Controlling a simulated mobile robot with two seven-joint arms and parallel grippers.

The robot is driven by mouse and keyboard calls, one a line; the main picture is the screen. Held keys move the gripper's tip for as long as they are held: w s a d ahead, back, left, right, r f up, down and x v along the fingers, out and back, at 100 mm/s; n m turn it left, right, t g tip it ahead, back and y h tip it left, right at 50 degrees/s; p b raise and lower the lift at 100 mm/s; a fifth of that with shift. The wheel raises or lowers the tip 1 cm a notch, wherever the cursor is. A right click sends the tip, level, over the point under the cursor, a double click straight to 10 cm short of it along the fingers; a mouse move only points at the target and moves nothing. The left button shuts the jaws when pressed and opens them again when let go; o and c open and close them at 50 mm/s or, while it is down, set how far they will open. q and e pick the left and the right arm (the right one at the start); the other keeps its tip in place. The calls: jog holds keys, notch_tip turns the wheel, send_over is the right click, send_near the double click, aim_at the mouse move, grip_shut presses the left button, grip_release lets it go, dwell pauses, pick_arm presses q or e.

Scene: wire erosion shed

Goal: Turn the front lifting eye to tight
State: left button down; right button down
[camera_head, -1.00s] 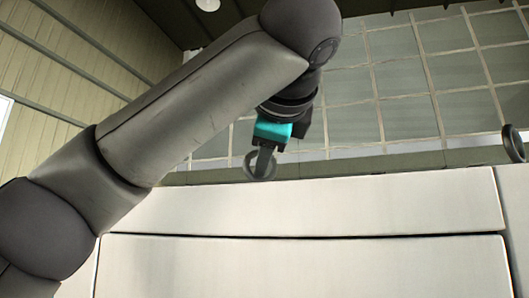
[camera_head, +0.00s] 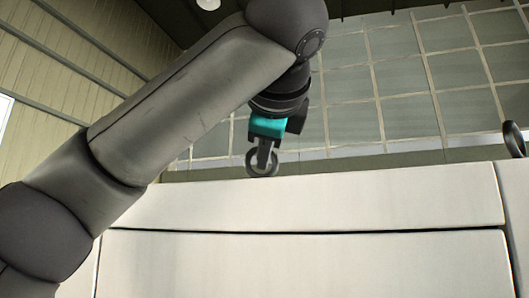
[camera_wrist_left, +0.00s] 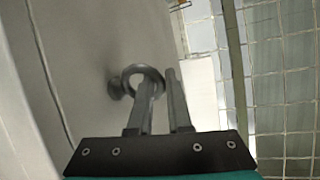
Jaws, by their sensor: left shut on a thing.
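A grey ring-shaped lifting eye (camera_head: 250,168) stands on the top edge of the large pale machine body (camera_head: 300,205). My left gripper (camera_head: 263,158), with a teal band, reaches down to it from above and is shut on its ring. In the left wrist view the lifting eye (camera_wrist_left: 130,74) shows its round ring and base on the pale surface. The fingers of my left gripper (camera_wrist_left: 160,84) are at the ring, one crossing in front of it. The finger partly hides the ring. My right gripper is not in view.
A second dark ring (camera_head: 514,140) stands at the far right of the same top edge. A gridded window wall (camera_head: 400,90) rises behind. The top edge between the two rings is clear.

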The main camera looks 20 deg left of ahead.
pick_arm(q)
jog(key=m+h, duration=0.2)
jog(key=h, duration=0.1)
jog(key=shift+r+m+t+h+b, duration=0.1)
jog(key=shift+m+t+h+b, duration=0.3)
jog(key=shift+s+r+m+h, duration=0.1)
jog(key=shift+m+h, duration=0.65)
jog(key=shift+h, duration=0.25)
jog(key=shift+s+r+m+h, duration=0.1)
jog(key=shift+m+h, duration=0.65)
jog(key=shift+h, duration=0.25)
jog(key=c, duration=0.9)
grip_release()
jog(key=shift+f, duration=0.15)
jog(key=shift+s, duration=0.4)
jog(key=b+v, duration=0.3)
jog(key=v, duration=1.1)
jog(key=shift+s+a, duration=0.1)
jog(key=shift+s, duration=0.1)
